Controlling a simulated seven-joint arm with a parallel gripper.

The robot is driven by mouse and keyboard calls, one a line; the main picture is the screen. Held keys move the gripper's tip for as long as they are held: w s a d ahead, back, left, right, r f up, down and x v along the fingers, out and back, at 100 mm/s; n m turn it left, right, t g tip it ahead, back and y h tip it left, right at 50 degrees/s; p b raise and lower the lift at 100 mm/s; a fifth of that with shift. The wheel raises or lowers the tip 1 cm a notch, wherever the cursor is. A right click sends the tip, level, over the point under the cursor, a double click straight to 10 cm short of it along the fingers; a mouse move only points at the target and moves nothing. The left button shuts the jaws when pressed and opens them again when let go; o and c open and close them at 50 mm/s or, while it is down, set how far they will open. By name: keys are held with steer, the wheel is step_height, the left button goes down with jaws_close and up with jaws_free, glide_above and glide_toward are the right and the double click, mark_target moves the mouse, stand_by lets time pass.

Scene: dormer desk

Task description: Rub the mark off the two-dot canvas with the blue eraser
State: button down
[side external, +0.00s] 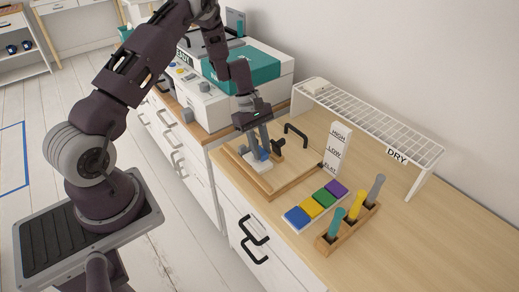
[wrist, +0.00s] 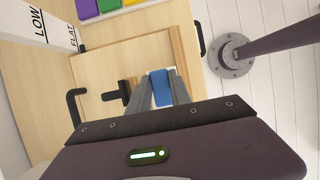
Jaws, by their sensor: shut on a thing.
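My gripper (side external: 262,150) is shut on the blue eraser (side external: 263,156), low over a wooden framed board (side external: 288,186). In the wrist view the blue eraser (wrist: 161,87) sits between the two grey fingers of my gripper (wrist: 162,82). A small white piece (side external: 255,167) lies on the board just under and beside the eraser; it may be the canvas, but no dots or mark can be made out. I cannot tell whether the eraser touches it. The fingers and eraser hide part of the board.
A black clamp (side external: 279,146) and black handle (side external: 296,133) are close by my gripper. A LOW/HIGH/FLAT sign (side external: 337,148), coloured blocks (side external: 316,205), a wooden holder with upright tools (side external: 347,228) and a wire rack (side external: 370,120) stand to the right. A white machine (side external: 210,105) stands behind left.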

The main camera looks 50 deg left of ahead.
mark_target(261, 151)
steer(key=shift+r, duration=2.7)
steer(key=shift+f, duration=0.1)
